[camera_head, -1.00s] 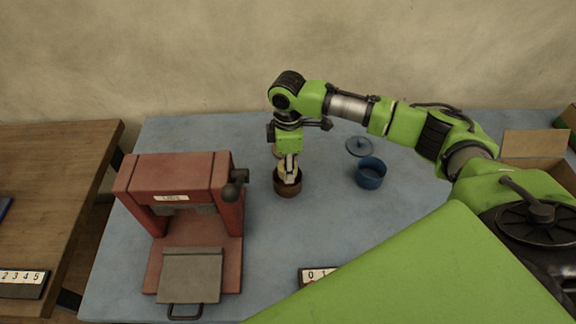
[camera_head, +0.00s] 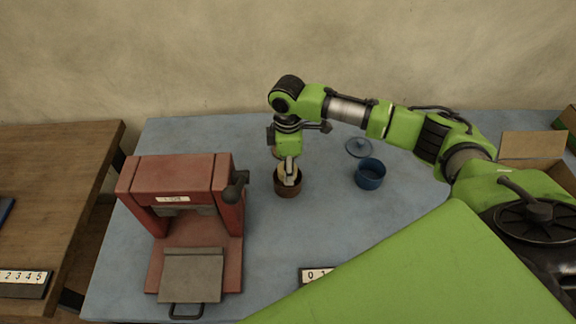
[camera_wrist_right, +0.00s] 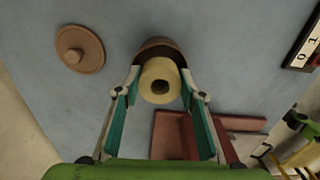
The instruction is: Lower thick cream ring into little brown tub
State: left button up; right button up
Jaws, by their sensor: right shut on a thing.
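The little brown tub (camera_head: 288,189) stands on the blue table, right of the red machine. Its rim also shows in the right wrist view (camera_wrist_right: 158,47). The thick cream ring (camera_wrist_right: 160,80) is between the fingers of my right gripper (camera_wrist_right: 160,88), with its hole facing the wrist camera. My right gripper (camera_head: 289,172) is shut on the ring, right at the tub's mouth in the head view. The ring overlaps the tub opening; how deep it sits is hard to tell. My left gripper is not in view.
A red machine (camera_head: 180,175) with a grey plate stands close to the left of the tub. A blue pot (camera_head: 370,174) and its lid (camera_head: 359,147) are to the right. A brown lid (camera_wrist_right: 80,49) lies near the tub. A cardboard box (camera_head: 535,148) is at far right.

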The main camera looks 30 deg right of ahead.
jog(key=shift+f, duration=0.4)
dwell(0.3)
jog(key=o, duration=1.2)
jog(key=o, duration=0.3)
jog(key=shift+r, duration=0.15)
notch_tip(320, 180, up, 8)
jog(key=p, duration=0.9)
jog(key=shift+f, duration=0.2)
